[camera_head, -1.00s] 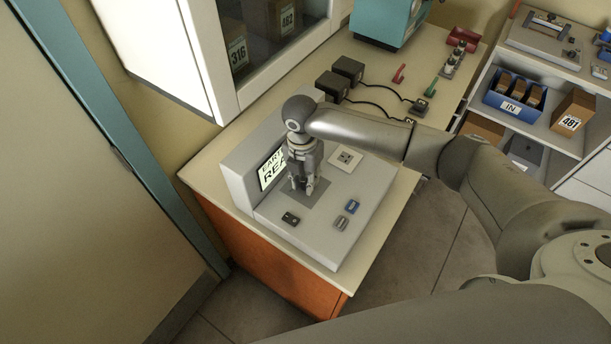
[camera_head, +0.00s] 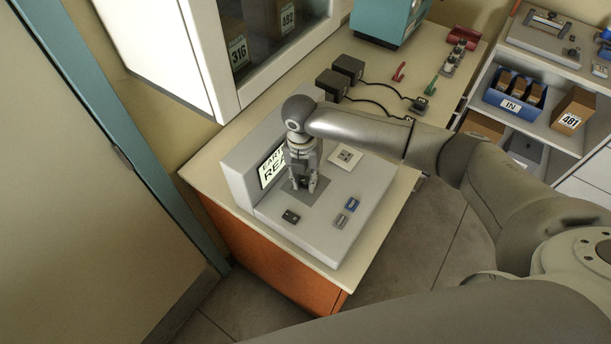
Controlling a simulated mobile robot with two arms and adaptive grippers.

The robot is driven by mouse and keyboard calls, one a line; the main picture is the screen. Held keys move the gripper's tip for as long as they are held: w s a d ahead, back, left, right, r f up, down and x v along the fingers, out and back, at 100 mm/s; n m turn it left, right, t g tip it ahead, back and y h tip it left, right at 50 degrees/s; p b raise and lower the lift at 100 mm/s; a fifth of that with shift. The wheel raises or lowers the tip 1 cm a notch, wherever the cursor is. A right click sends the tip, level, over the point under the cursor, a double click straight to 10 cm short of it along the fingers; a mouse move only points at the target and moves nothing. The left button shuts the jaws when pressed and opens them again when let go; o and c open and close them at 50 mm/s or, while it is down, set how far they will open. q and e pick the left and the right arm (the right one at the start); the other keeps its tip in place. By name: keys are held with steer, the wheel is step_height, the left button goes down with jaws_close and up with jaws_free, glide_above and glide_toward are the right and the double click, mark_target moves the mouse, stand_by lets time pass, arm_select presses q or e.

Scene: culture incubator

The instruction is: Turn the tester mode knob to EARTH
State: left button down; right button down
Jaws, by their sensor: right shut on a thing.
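The tester (camera_head: 275,212) is a grey console on the near end of the bench, with an upright back part and a sloping top. Its lit screen (camera_head: 270,170) shows "EAR" and "REA", the rest hidden behind my wrist. My right gripper (camera_head: 304,188) points down over a darker square plate (camera_head: 312,198) on the console top. It is shut on the mode knob, which is mostly hidden between the fingers; I cannot read its pointer. My left gripper is not in view.
A socket (camera_head: 346,157), a blue switch (camera_head: 352,204), a grey switch (camera_head: 341,221) and a black inlet (camera_head: 291,216) surround the plate. Black adapters (camera_head: 334,84) with cables lie behind. A glass-fronted cabinet (camera_head: 205,60) stands at left; shelves with a blue bin (camera_head: 507,101) at right.

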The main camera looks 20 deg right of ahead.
mark_target(303, 179)
steer(key=c, duration=1.2)
jaws_free()
steer(key=shift+r, duration=0.1)
steer(key=r, duration=1.2)
steer(key=shift+w+a, duration=0.2)
steer(key=shift+a, duration=0.05)
steer(key=shift+f, duration=0.1)
